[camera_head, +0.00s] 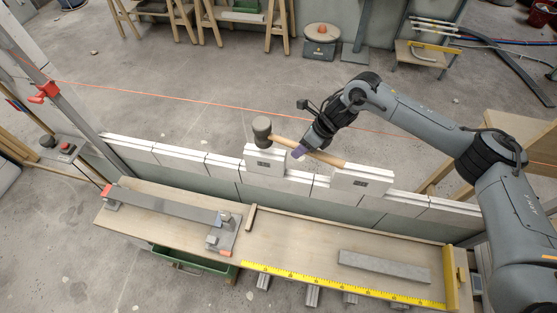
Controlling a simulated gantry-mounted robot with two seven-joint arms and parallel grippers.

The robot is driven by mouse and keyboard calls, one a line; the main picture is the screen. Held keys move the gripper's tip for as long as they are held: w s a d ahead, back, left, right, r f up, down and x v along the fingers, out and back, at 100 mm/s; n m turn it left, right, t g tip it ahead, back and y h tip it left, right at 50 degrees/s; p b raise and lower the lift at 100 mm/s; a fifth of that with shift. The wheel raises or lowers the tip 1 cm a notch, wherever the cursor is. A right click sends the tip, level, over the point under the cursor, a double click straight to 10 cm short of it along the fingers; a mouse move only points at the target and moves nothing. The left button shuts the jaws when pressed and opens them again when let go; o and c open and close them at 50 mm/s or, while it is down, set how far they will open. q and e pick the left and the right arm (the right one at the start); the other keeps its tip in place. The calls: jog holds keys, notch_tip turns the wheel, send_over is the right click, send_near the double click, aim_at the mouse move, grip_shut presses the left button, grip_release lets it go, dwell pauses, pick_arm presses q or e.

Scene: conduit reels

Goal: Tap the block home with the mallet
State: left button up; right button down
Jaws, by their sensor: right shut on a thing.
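My right gripper (301,151) comes in from the right and is shut on the wooden handle of the mallet (334,159). I cannot tell whether the head touches that block. My left gripper is not in view.
A low wall of white blocks (189,159) runs across behind a wooden bench (160,219). The bench bears a grey bar (385,266), a yellow rule (335,288) and a long metal clamp (165,206). An orange string line (205,101) crosses above the wall. Behind it is open floor.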

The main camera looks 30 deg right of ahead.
dwell(0.3)
notch_tip(320, 180, down, 5)
jog(key=b, duration=0.4)
jog(key=shift+r+p, duration=2.1)
jog(key=shift+r, duration=0.4)
jog(key=shift+f, duration=0.1)
